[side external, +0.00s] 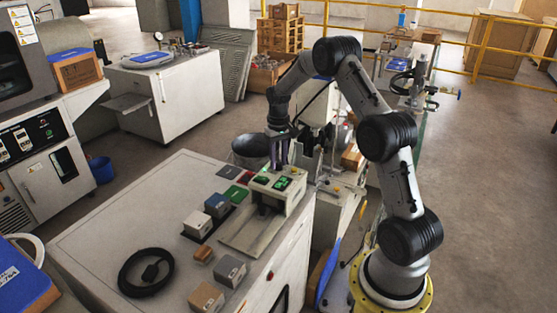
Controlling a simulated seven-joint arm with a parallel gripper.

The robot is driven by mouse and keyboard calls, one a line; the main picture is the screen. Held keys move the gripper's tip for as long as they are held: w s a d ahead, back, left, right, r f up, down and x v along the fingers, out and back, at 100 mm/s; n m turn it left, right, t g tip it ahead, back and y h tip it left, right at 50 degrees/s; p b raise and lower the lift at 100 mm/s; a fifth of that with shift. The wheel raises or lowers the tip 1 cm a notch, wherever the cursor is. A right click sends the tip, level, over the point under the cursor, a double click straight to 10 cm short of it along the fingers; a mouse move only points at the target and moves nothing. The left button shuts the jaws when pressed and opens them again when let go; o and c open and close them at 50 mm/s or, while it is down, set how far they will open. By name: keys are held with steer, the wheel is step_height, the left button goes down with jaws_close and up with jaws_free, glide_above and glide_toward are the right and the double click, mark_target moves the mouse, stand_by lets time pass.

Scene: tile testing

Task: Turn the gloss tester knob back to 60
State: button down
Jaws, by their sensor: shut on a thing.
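The gloss tester (293,201) is a pale box with lit green displays (283,183) on top, standing at the right part of the white bench. My gripper (279,166) points down at the tester's top, at the far edge behind the displays. It is shut on the knob there. The knob is hidden by the fingers, and its scale and setting are too small to read.
Several sample blocks, such as a blue one (217,205) and a tan one (206,298), stand on the white bench (120,218) left of and in front of the tester. A coiled black cable (125,278) lies at front left. The bench's left middle is clear.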

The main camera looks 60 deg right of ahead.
mark_target(278, 163)
steer(key=m, duration=0.6)
steer(key=shift+r+m, duration=0.15)
steer(key=shift+m, duration=0.25)
stand_by(0.4)
steer(key=c, duration=0.6)
jaws_free()
step_height(278, 163, up, 14)
steer(key=shift+f, duration=0.15)
